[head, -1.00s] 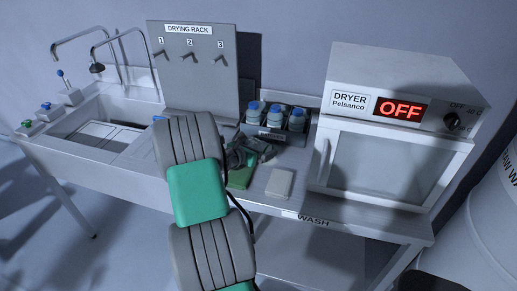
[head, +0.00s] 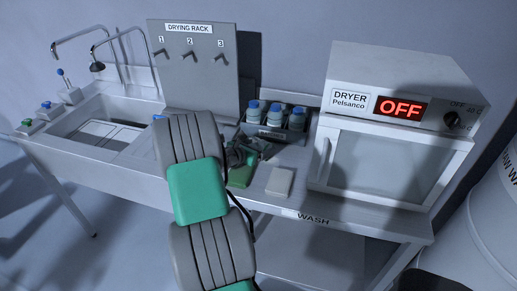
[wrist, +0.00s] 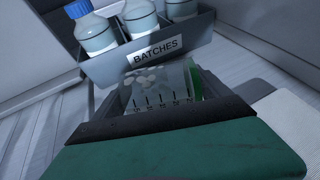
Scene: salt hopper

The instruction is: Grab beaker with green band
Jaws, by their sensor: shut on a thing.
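The beaker with the green band (wrist: 150,86) is clear, with dark graduation marks and some pale round pieces showing in it. Its green band (wrist: 195,80) is at the right end in the wrist view, so the beaker looks turned on its side there. My gripper (head: 243,154) is shut on the beaker, low over the bench front of the bottle bin. In the head view the gripper and my arm largely hide the beaker. A dark edge and a green surface fill the lower wrist view and cover part of the beaker.
The BATCHES bin (wrist: 150,55) with blue-capped bottles (head: 275,115) stands just behind. The dryer (head: 395,130), reading OFF, is right; the drying rack (head: 195,70) and sink are left.

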